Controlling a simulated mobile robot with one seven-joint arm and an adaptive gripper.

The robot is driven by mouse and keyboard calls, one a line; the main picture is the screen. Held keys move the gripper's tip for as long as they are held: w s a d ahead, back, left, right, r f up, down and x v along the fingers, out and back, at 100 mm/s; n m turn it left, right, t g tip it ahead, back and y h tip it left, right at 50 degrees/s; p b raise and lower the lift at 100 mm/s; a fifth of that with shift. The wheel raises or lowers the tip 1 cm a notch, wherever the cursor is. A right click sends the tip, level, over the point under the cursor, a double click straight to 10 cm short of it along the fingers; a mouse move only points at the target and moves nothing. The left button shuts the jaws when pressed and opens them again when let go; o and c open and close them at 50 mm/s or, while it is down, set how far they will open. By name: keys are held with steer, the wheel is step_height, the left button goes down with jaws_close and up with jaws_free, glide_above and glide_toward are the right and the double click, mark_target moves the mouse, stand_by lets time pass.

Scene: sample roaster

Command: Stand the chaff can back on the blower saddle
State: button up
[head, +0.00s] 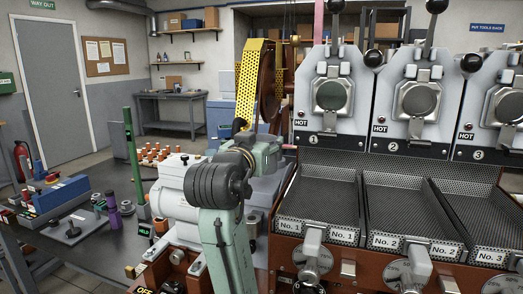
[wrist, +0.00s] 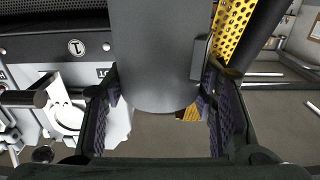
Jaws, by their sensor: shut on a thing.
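The chaff can (wrist: 158,60) is a plain dark grey cylinder that fills the upper middle of the wrist view. My gripper (wrist: 160,92) has a dark ridged finger on each side of the can and is shut on it. A small block sits on the can's right side. The can's far end is cut off by the top of the picture. In the head view my green arm stands in front of the roasters, but its fingers and the can cannot be made out there. I cannot pick out the blower saddle with certainty.
A pale rounded machine housing (head: 183,188) stands left of my arm. A yellow perforated guard (head: 252,82) rises behind it. Numbered roasters (head: 331,95) and mesh trays (head: 318,203) fill the right. A dark bench (head: 110,245) with tools lies at left.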

steer(key=shift+w+a, duration=0.1)
steer(key=shift+w, duration=0.05)
steer(key=shift+f, duration=0.45)
steer(key=shift+f+p, duration=0.55)
steer(key=shift+f, duration=0.75)
steer(key=shift+f, duration=0.1)
steer(key=shift+f, duration=0.15)
steer(key=o, duration=1.3)
